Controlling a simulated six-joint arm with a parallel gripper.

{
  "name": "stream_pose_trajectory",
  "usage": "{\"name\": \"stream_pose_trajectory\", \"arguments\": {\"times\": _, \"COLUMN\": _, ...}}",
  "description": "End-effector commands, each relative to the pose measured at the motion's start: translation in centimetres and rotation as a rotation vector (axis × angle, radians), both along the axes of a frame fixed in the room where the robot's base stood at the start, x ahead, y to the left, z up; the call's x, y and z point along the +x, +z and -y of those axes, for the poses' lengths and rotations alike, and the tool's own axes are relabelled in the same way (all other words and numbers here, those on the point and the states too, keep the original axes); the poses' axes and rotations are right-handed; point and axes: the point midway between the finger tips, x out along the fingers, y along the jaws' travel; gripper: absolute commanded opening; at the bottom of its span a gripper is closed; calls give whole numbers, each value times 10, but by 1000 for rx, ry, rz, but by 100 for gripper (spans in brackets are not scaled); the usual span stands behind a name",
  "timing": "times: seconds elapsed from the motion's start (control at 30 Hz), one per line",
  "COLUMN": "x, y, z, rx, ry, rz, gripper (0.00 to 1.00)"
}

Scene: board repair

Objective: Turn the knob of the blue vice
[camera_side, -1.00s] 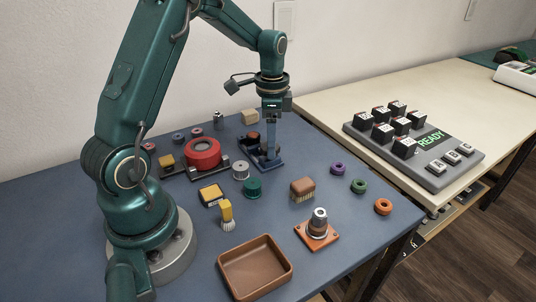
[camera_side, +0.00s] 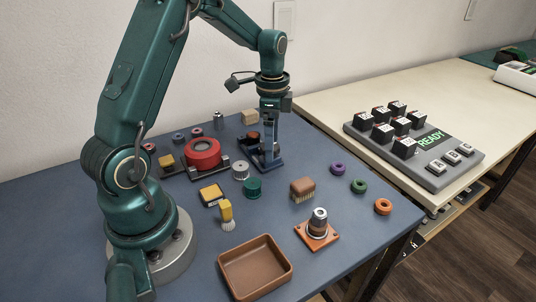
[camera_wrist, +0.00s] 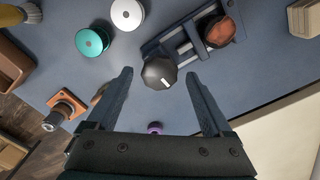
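The blue vice (camera_side: 272,167) stands on the blue mat; its rails (camera_wrist: 176,44) show in the wrist view. A reddish-brown piece (camera_wrist: 219,31) sits in the vice. The knob (camera_wrist: 159,73) is black and faceted, with a white mark, at the vice's near end in the wrist view. My gripper (camera_wrist: 159,76) is open, with one finger on each side of the knob and visible gaps between. In the side view my gripper (camera_side: 269,146) points down over the vice; its fingers hide part of it, and the knob is hard to make out there.
A red round part (camera_side: 203,153) stands left of the vice. A white spool (camera_side: 240,170) and a teal spool (camera_side: 252,187) are in front. A beige block (camera_side: 250,117) is behind. A brown tray (camera_side: 255,267) lies at the front. The keypad (camera_side: 414,145) is on the right table.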

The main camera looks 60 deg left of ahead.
Motion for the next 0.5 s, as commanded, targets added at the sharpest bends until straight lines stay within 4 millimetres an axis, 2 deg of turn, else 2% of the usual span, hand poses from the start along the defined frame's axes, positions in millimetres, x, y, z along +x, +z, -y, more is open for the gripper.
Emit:
{"name": "stream_pose_trajectory", "arguments": {"times": 0.27, "x": 0, "y": 2, "z": 0, "rx": 0, "ry": 0, "rz": -1, "gripper": 84}}
{"name": "stream_pose_trajectory", "arguments": {"times": 0.5, "x": 1, "y": 32, "z": 0, "rx": 3, "ry": 0, "rz": 3, "gripper": 84}}
